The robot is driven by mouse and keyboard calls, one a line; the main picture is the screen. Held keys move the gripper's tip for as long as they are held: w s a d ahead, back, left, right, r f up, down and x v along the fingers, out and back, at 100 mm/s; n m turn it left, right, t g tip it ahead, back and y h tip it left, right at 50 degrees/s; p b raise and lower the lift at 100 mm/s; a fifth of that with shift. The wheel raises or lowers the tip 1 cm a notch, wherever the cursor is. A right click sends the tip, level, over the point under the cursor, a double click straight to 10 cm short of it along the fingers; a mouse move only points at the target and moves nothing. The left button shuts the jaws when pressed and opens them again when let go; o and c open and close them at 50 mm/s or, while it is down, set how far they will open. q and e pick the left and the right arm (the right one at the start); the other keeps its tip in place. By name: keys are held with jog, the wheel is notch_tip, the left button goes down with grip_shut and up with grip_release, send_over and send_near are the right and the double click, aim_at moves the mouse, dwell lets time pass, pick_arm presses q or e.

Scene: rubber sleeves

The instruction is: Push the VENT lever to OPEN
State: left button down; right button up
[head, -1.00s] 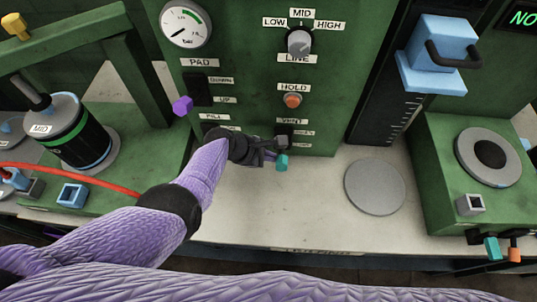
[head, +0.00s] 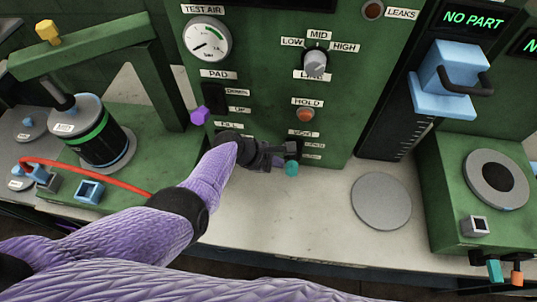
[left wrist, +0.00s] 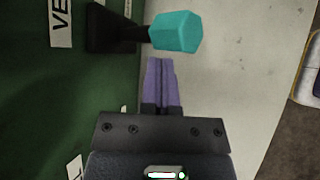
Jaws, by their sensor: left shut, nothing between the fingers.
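The VENT lever has a teal knob (head: 291,169) on a dark stem, low on the green panel (head: 345,100). In the left wrist view the teal knob (left wrist: 176,32) sticks out from the panel, just beyond the fingertips. My left gripper (head: 280,155) is beside the lever at the panel's foot, and it covers part of the lever's mount. In the left wrist view its two purple fingers (left wrist: 160,75) are together and empty. A small gap seems to separate them from the knob; contact is unclear. The lever's position labels are too small to read surely. My right gripper is out of view.
A grey disc (head: 381,201) lies on the pale bench to the right. A red hose (head: 90,172) runs at left. Bare bench lies before the panel.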

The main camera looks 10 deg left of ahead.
pick_arm(q)
jog(key=p+v, duration=0.5)
jog(key=v, duration=0.3)
jog(key=shift+a+r, duration=0.25)
jog(key=shift+a, duration=0.1)
jog(key=shift+s, duration=0.1)
